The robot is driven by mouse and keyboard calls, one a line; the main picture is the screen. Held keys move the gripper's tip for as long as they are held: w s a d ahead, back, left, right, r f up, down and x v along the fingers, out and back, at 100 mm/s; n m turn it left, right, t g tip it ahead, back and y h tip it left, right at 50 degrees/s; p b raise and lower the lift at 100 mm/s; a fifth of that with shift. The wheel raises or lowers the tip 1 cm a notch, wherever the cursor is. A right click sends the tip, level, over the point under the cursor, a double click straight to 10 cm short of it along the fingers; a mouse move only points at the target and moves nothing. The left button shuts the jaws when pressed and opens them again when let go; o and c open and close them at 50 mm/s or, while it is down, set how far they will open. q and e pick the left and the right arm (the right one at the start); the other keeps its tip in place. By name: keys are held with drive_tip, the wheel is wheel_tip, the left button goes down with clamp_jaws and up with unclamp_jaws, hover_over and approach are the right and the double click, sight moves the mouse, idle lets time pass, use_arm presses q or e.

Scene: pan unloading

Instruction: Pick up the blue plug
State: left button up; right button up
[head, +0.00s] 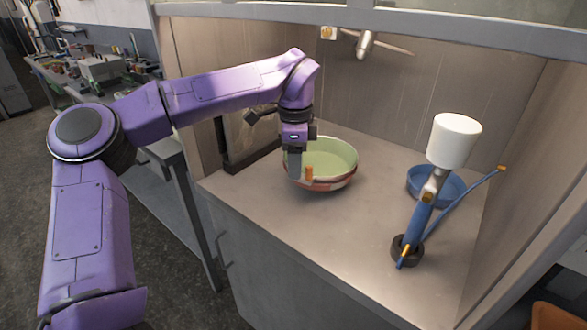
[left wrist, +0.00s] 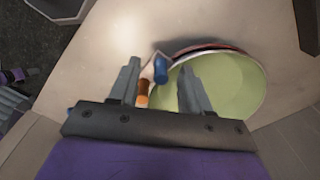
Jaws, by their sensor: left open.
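A pan (head: 338,150) with a pale green inside and a reddish outside stands on the bench top; it also shows in the left wrist view (left wrist: 235,95). My left gripper (head: 299,168) points down at the pan's near left edge. In the left wrist view its open fingers (left wrist: 158,82) stand either side of a small blue piece (left wrist: 161,70), which looks like the blue plug. An orange piece (left wrist: 142,100) lies close to it, partly hidden by the gripper; it shows in the head view (head: 309,173). I cannot tell whether the fingers touch the plug. My right gripper is not in view.
A spray gun with a white cup (head: 456,138) and blue handle stands at the right, with a blue hose. A blue bowl (head: 416,184) sits behind it. Booth walls close the back and right. The bench top (head: 300,220) is bare in front of the pan.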

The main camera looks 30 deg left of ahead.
use_arm(q)
drive_tip(key=shift+f, duration=0.4)
clamp_jaws()
